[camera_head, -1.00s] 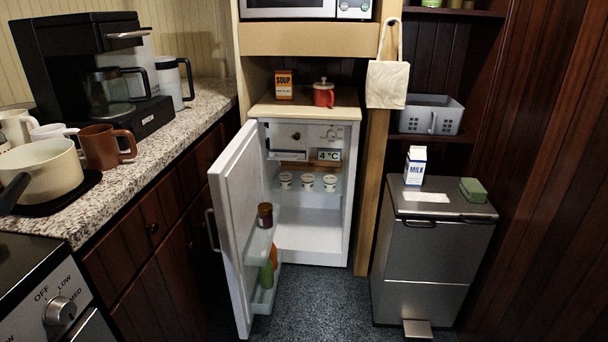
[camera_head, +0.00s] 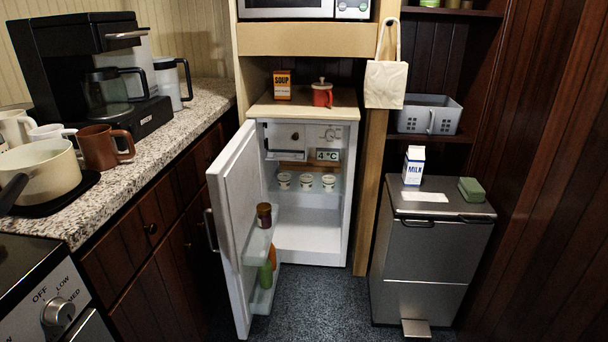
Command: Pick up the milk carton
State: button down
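The milk carton (camera_head: 413,166) is white with blue lettering and a gabled top. It stands upright on the lid of the grey metal bin (camera_head: 431,255), near the lid's back left. A white label lies flat on the lid in front of it. My gripper is not in view, so its state and its distance from the carton do not show.
A green block (camera_head: 472,190) sits on the bin's right side. The small fridge (camera_head: 312,232) stands left of the bin, its door (camera_head: 238,228) open toward me. A cloth bag (camera_head: 386,84) hangs above, and a grey basket (camera_head: 429,115) sits on a shelf. Blue-grey floor is clear in front.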

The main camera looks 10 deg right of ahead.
aim_at(414, 158)
jog(key=i+l+z, duration=0.1)
jog(key=i+z, duration=0.25)
jog(key=i, duration=0.2)
jog(key=i+z, duration=0.3)
jog(key=i, duration=0.25)
jog(key=i+j+z, duration=0.35)
jog(key=i, duration=0.2)
jog(key=l, duration=0.1)
